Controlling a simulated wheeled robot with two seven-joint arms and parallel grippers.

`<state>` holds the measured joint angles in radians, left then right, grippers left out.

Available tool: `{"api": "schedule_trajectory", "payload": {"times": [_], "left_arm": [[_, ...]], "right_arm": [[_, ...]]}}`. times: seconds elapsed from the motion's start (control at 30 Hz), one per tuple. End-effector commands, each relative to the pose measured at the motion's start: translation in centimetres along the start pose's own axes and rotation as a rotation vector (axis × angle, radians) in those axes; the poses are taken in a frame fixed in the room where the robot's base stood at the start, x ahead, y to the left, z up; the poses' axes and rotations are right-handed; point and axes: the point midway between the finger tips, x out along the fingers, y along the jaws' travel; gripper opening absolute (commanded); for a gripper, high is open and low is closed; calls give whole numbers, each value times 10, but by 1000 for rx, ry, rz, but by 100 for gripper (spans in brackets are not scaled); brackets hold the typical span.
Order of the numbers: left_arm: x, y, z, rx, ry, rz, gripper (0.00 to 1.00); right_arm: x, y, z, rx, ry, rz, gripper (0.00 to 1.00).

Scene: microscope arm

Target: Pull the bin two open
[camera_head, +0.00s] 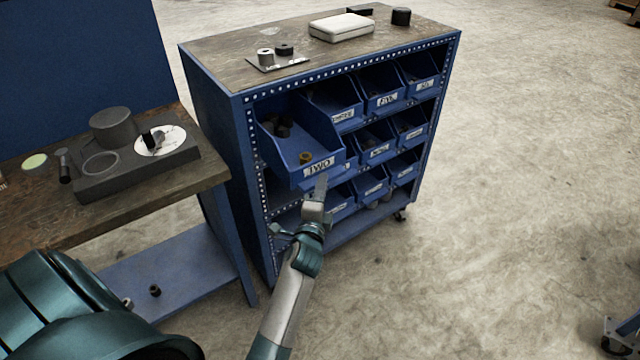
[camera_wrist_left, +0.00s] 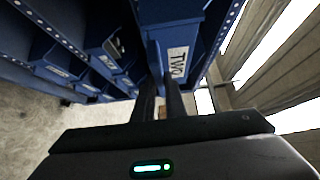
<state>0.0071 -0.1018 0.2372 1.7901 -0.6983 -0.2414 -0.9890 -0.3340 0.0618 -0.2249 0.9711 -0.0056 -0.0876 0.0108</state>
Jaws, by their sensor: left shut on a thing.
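The blue bin labelled TWO (camera_head: 319,170) is at the upper left of the rack in the head view and juts out well past its neighbours. Small dark parts and a brown one lie inside it. My left gripper (camera_head: 321,190) is at the lower front of this bin, just below its label. In the left wrist view, my two gripper fingers (camera_wrist_left: 160,100) are close together at the front of the bin (camera_wrist_left: 178,65) and shut on it. The exact grip spot is partly hidden. My right gripper is not in view.
The blue rack (camera_head: 215,130) holds several other labelled bins, which sit further in. A white case (camera_head: 341,27) and small parts lie on its top. A workbench (camera_head: 150,185) with a dark device stands at the left.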

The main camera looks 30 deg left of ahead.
Motion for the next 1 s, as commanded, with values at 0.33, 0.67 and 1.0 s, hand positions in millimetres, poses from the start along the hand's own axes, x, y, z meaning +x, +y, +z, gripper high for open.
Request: {"api": "schedule_trajectory", "payload": {"times": [0.33,0.67,1.0], "left_arm": [[0,1,0,0,0,1,30],[-1,0,0,0,0,0,30],[-31,3,1,0,0,2,30]], "right_arm": [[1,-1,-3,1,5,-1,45],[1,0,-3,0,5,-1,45],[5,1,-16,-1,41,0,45]]}}
